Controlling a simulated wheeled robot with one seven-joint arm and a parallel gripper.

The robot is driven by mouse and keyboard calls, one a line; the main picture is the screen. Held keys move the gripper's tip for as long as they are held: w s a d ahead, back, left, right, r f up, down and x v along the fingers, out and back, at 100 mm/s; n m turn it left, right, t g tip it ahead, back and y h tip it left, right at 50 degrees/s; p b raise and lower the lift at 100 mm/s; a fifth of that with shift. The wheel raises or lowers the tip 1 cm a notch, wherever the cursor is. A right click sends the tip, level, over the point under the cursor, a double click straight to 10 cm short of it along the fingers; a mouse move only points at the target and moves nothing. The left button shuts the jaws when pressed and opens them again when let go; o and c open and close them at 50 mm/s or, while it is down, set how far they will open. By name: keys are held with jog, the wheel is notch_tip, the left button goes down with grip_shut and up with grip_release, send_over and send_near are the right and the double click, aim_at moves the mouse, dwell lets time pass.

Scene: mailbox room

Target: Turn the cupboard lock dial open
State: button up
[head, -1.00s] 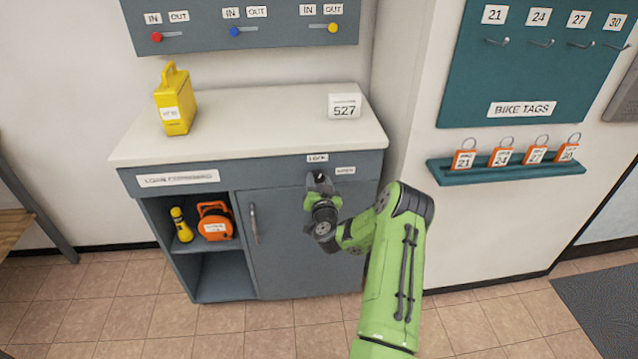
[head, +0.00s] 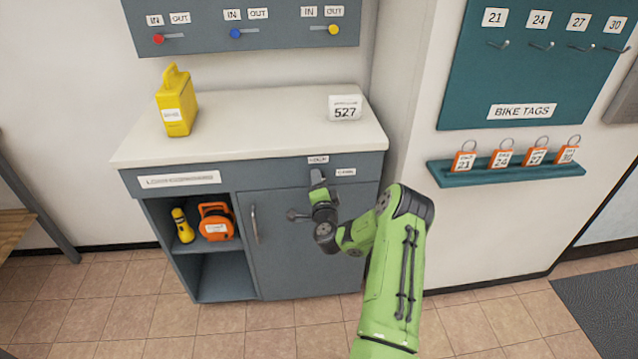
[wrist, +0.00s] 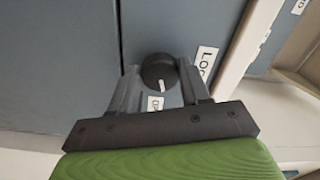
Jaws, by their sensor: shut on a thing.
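The round black lock dial (wrist: 159,72) sits on the grey cupboard front in the wrist view. Its white pointer mark faces down in that view, toward the partly covered OPEN label (wrist: 157,103). The LOCK label (wrist: 205,62) is to the dial's right there. My gripper (wrist: 160,80) is shut on the dial, one finger on each side of it. In the head view my gripper (head: 318,180) is at the cupboard's upper front, just below the LOCK label (head: 318,160) and left of the OPEN label (head: 345,172), hiding the dial. The grey cupboard door (head: 280,260) is closed.
The door has a vertical handle (head: 255,224). Open shelves at left hold a yellow torch (head: 182,225) and an orange reel (head: 215,222). A yellow case (head: 175,105) and a 527 sign (head: 345,108) stand on the white top. A wall (head: 405,150) juts out at right.

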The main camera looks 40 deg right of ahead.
jog(key=shift+m, duration=1.7)
jog(key=o, duration=1)
jog(key=shift+s, duration=0.1)
jog(key=shift+o, duration=0.2)
